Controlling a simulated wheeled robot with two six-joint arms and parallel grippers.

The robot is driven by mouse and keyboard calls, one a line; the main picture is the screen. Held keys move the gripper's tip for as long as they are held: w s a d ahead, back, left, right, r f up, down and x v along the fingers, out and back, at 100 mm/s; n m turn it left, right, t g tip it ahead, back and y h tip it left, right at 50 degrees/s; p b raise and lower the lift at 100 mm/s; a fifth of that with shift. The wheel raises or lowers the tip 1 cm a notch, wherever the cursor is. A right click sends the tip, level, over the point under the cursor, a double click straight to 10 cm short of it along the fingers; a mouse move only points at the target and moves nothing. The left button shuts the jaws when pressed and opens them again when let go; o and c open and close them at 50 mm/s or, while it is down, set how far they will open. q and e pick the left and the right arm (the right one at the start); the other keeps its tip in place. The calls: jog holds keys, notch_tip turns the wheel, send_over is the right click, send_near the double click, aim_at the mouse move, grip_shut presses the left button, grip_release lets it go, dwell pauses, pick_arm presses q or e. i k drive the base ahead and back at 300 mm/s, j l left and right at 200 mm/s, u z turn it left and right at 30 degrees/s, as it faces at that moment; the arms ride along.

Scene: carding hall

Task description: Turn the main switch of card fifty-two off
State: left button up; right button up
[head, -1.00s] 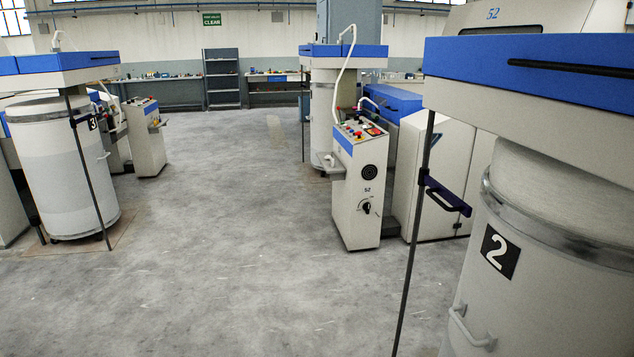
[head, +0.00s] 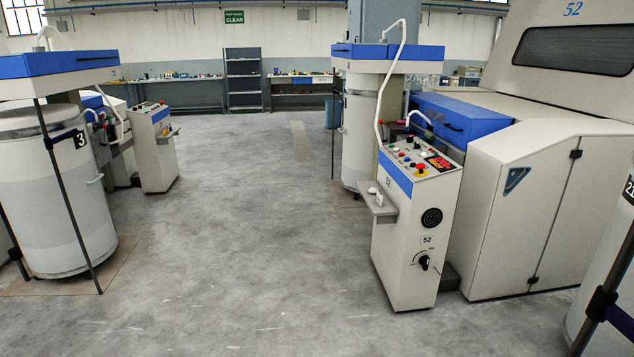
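Card fifty-two (head: 547,190) is the large cream machine at the right, with a blue "52" on its upper housing. Its control pedestal (head: 408,268) stands in front of it at centre right, with a "52" label on its side. The main switch (head: 424,262) is a black rotary knob low on that side face, below a round black grille (head: 432,217). The knob is small here, and I cannot tell its exact setting. Neither of my grippers is in view.
A can marked 3 (head: 55,215) stands under a blue-topped frame at the left. Another can (head: 605,285) and a dark post are close at the right edge. A small shelf (head: 377,204) juts from the pedestal's left side. Grey floor (head: 250,260) is clear between.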

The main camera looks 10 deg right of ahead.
aim_at(423, 260)
jog(key=i+z, duration=0.3)
jog(key=i, duration=0.25)
jog(key=i+j+z, duration=0.15)
jog(key=i+z, duration=0.15)
jog(key=i, duration=0.2)
jog(key=i+j+z, duration=0.3)
jog(key=i, duration=0.2)
